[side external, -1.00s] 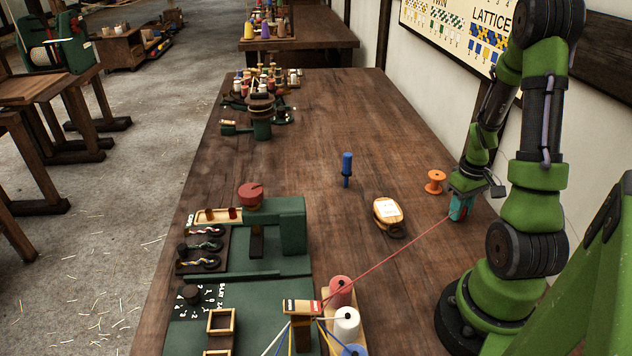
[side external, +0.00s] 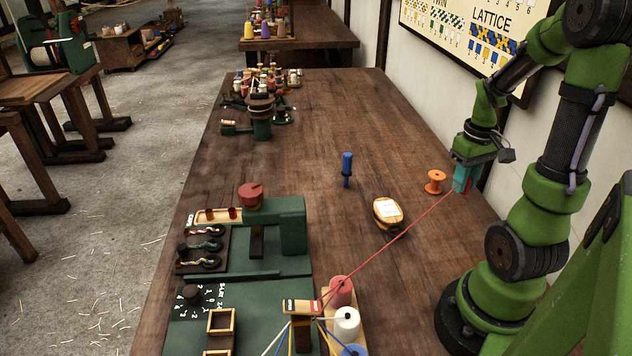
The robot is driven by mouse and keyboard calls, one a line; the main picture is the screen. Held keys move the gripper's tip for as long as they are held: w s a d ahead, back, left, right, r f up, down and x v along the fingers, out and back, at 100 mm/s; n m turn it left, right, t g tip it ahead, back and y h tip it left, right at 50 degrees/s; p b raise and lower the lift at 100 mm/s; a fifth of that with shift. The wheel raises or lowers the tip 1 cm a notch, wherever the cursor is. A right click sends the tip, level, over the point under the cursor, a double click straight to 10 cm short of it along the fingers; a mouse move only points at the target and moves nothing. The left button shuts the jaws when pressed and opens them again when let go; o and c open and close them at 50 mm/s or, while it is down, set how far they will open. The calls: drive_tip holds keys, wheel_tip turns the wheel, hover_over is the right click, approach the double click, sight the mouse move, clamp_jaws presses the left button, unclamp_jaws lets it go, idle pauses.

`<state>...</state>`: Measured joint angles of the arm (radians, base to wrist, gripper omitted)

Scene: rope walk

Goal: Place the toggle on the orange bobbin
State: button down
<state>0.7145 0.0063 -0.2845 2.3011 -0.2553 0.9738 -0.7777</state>
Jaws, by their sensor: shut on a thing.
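The orange bobbin (side external: 435,182) stands upright on the wooden table, near its right edge. My gripper (side external: 464,182) is just right of the bobbin in the picture, with a gap between them. Its teal jaws are shut on the toggle at the end of a red cord (side external: 400,236). The toggle itself is mostly hidden by the jaws. Nothing is wound around the bobbin.
A blue-handled peg (side external: 347,168) stands upright mid-table. Pink (side external: 341,291) and white (side external: 347,324) spools stand at the front. A green machine (side external: 290,238) fills the left. The table behind the bobbin is clear.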

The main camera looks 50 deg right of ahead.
drive_tip(key=a, duration=0.2)
hover_over(437, 174)
drive_tip(key=shift+s+a+f, duration=0.15)
drive_tip(key=shift+a+f, duration=0.1)
drive_tip(key=shift+f, duration=0.4)
drive_tip(key=shift+d+f, duration=0.15)
drive_tip(key=shift+f, duration=0.75)
drive_tip(key=shift+d+f, duration=0.15)
drive_tip(key=shift+f, duration=0.7)
drive_tip(key=shift+f, duration=0.1)
drive_tip(key=c, duration=0.9)
unclamp_jaws()
